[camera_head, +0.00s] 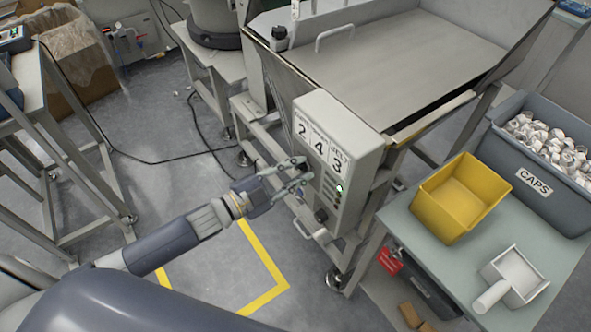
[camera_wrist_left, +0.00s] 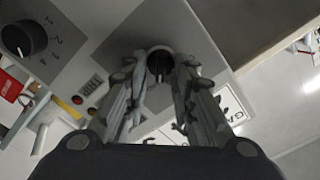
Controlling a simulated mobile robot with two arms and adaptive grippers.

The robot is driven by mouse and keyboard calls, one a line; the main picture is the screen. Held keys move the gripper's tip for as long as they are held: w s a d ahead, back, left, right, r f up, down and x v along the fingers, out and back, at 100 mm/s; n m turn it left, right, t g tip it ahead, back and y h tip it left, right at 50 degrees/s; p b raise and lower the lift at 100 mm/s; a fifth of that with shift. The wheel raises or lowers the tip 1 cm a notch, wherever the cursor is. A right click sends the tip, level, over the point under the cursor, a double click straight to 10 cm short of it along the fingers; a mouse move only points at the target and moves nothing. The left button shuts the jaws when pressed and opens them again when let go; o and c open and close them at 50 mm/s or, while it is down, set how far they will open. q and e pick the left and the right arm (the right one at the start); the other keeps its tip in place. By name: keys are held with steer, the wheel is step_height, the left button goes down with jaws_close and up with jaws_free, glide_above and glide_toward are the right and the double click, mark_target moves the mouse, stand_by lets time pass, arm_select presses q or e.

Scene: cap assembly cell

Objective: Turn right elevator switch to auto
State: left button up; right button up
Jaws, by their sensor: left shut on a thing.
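A grey control box (camera_head: 366,158) with number plates 2, 4 and 3 stands at the front of the machine. My left gripper (camera_head: 303,172) reaches its face just below the plates. In the left wrist view the left gripper (camera_wrist_left: 160,72) is shut on a black switch knob (camera_wrist_left: 159,58), one finger on each side of it. The knob's setting and its label cannot be read, as the fingers cover much of it. My right gripper is not in view.
Another black dial (camera_wrist_left: 23,38) marked with numbers sits on the same panel. A green light (camera_head: 339,188) is lit there. A yellow bin (camera_head: 463,190), a white scoop (camera_head: 515,276) and a grey caps crate (camera_head: 540,187) stand on the right.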

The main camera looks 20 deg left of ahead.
arm_select(q)
steer(key=n, duration=0.1)
steer(key=n+p, duration=0.2)
steer(key=shift+a+r+n, duration=0.15)
steer(key=shift+r+n, duration=0.1)
steer(key=shift+n, duration=0.05)
steer(key=n+p, duration=0.1)
steer(key=n, duration=0.2)
steer(key=shift+w+a+p, duration=0.1)
steer(key=shift+w+p, duration=0.05)
steer(key=shift+p, duration=0.2)
steer(key=shift+n, duration=0.9)
steer(key=shift+f, duration=0.1)
steer(key=o, duration=0.9)
steer(key=shift+a, duration=0.1)
